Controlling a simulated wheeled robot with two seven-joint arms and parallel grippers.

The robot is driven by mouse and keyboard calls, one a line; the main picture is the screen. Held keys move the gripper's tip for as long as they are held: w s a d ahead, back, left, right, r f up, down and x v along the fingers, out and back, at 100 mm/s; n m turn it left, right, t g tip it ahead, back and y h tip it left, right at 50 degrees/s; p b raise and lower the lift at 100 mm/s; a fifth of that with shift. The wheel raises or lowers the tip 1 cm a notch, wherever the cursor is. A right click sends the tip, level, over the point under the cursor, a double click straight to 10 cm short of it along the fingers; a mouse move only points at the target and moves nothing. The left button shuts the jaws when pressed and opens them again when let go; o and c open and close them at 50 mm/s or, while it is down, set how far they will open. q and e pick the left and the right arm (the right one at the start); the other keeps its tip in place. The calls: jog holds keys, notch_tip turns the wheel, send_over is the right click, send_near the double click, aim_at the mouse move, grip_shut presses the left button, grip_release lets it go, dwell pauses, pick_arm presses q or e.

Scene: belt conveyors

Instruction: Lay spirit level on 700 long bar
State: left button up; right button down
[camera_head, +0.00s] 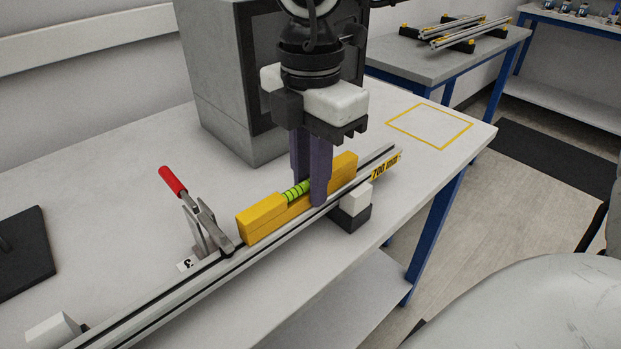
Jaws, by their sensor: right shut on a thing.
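The yellow spirit level (262,217) with a green vial lies lengthwise along the long silver bar (205,277), which carries a yellow "700 mm" label (385,166). The level appears to rest on the bar or just over it; I cannot tell if they touch. My right gripper (312,193) comes down from above with its purple fingers on both sides of the level, shut on it near the vial. The fingers hide part of the level's middle. My left gripper is not in view.
A toggle clamp with a red handle (173,181) stands by the bar, near the level's left end. A support block (352,207) is under the bar's right part. A grey cabinet (220,85) stands behind. A yellow outlined square (430,125) on the table is empty.

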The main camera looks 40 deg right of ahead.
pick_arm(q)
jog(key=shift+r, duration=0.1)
pick_arm(e)
jog(key=c, duration=1.6)
grip_release()
jog(key=shift+o, duration=0.2)
notch_tip(320, 180, up, 2)
jog(key=shift+w+r, duration=0.1)
notch_tip(320, 180, up, 7)
jog(key=shift+r+p, duration=0.2)
jog(key=shift+p, duration=0.1)
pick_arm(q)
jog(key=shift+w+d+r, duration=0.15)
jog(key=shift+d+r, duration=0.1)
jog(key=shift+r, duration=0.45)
pick_arm(e)
jog(key=shift+r, duration=0.4)
